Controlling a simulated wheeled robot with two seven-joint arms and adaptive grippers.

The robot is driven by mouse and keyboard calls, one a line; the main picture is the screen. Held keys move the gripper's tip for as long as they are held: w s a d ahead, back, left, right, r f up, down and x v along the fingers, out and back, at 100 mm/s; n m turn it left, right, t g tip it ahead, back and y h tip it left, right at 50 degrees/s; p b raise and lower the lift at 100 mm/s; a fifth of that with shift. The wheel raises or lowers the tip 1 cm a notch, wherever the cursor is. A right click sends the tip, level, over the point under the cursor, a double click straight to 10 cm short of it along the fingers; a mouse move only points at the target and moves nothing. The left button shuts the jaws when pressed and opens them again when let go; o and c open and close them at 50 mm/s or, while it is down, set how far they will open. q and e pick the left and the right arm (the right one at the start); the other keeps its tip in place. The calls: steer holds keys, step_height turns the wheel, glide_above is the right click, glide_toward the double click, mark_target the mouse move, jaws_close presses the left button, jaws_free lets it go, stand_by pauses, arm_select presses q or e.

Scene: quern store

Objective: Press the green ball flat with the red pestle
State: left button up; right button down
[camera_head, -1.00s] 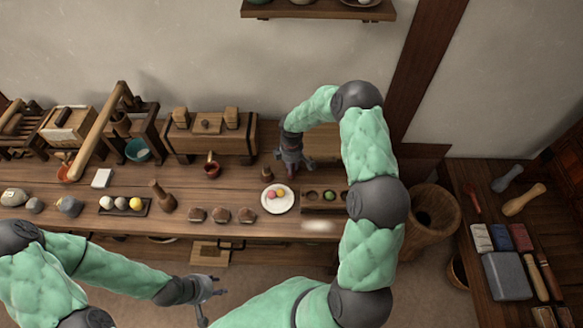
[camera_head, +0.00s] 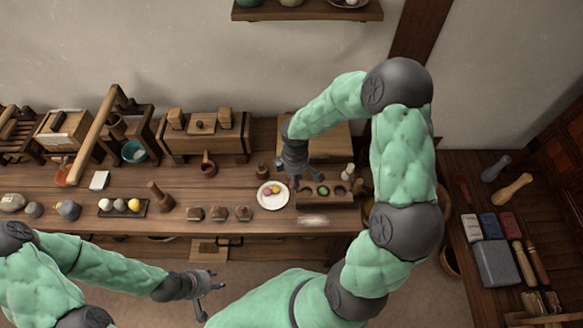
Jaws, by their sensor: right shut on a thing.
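The green ball (camera_head: 323,191) sits in the middle hollow of a dark wooden tray (camera_head: 338,203) on the long bench. My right gripper (camera_head: 295,180) points down just left of this tray, beside the white plate. It is shut on a small dark reddish thing that looks like the red pestle; the fingers hide most of it. My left gripper (camera_head: 209,283) is open and empty in front of the bench, below its front edge.
Pale pestle-like pieces (camera_head: 347,173) stand behind the tray's right end. A brown pestle (camera_head: 262,172) stands behind the plate. A side table (camera_head: 494,264) stands at right.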

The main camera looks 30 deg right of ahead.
steer(key=shift+s+r, duration=0.2)
steer(key=shift+s, duration=0.15)
steer(key=shift+s+d, duration=0.2)
steer(key=shift+d, duration=0.1)
steer(key=s+d, duration=0.4)
steer(key=d, duration=0.5)
steer(key=shift+w+d+f+b, duration=0.15)
steer(key=shift+f+b, duration=1.65)
steer(key=shift+f, duration=0.75)
steer(key=shift+f, duration=0.15)
